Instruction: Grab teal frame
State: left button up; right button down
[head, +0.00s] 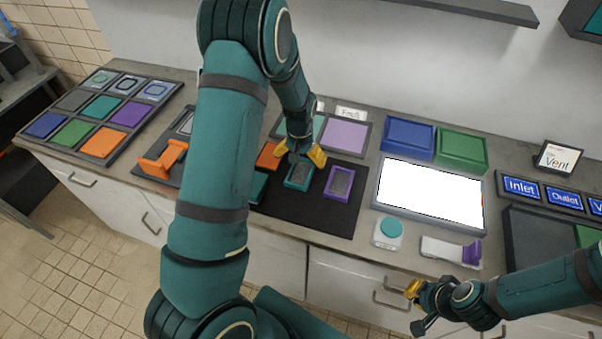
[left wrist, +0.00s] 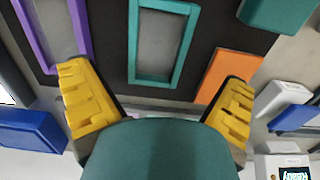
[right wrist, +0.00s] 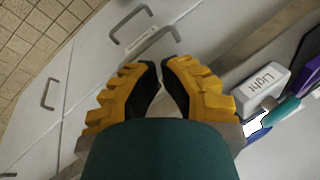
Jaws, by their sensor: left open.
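The teal frame (head: 296,186) is a small upright-edged rectangle with a grey middle, lying on a black mat (head: 320,215) on the counter. My left gripper (head: 301,155) is just above and behind it in the head view, with its yellow fingers apart. In the left wrist view the teal frame (left wrist: 152,82) lies ahead of the spread fingers (left wrist: 158,85), with nothing between them. My right gripper (head: 413,290) is in front of the counter's edge. In the right wrist view its fingertips (right wrist: 160,64) are nearly together and empty.
A purple frame (head: 329,190) lies right of the teal frame, and an orange piece (head: 268,156) lies left of it. A bright white panel (head: 430,195), a teal-button box (head: 389,232) and blue (head: 408,138) and green (head: 461,150) blocks stand to the right.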

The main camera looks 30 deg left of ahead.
aim_at(301, 171)
pick_arm(q)
jog(key=shift+d+f, duration=0.15)
jog(key=shift+f, duration=2.55)
jog(key=c, duration=1.1)
